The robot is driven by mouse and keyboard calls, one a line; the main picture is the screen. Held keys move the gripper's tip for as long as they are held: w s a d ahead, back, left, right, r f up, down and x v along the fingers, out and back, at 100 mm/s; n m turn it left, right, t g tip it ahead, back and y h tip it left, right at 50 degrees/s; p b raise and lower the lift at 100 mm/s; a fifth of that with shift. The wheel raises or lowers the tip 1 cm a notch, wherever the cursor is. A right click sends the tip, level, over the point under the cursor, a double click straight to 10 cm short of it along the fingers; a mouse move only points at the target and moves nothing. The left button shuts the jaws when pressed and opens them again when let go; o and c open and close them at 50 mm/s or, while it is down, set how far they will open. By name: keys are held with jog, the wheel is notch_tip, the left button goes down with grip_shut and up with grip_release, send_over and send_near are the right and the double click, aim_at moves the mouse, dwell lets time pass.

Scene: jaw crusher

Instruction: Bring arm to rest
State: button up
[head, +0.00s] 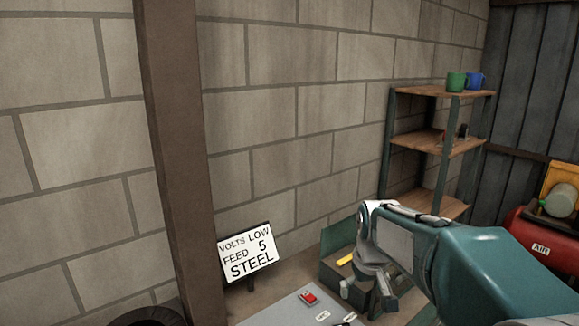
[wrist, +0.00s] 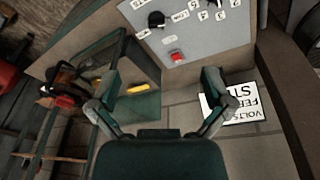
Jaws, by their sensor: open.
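My gripper (head: 367,294) is at the end of my teal arm, which reaches in from the lower right in the head view. In the wrist view my gripper (wrist: 160,84) has its two fingers spread wide, with nothing between them. It hangs in front of the grey control panel (head: 275,310), apart from it as far as I can tell. The panel also shows in the wrist view (wrist: 215,42), with a red switch (wrist: 176,57), a black knob (wrist: 156,20) and several labels. The red switch shows in the head view too (head: 309,298).
A sign (head: 248,254) reading "VOLTS LOW FEED 5 STEEL" stands by a brown post (head: 172,130). A green bin (head: 338,236) holds something yellow (head: 345,260). A shelf (head: 425,143) with a green mug (head: 456,82) and a blue mug (head: 477,80), and a red air tank (head: 525,237), stand right.

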jog(key=s+r+m+t, duration=0.2)
jog(key=s+t, duration=0.1)
jog(key=s, duration=2)
jog(key=shift+r, duration=0.15)
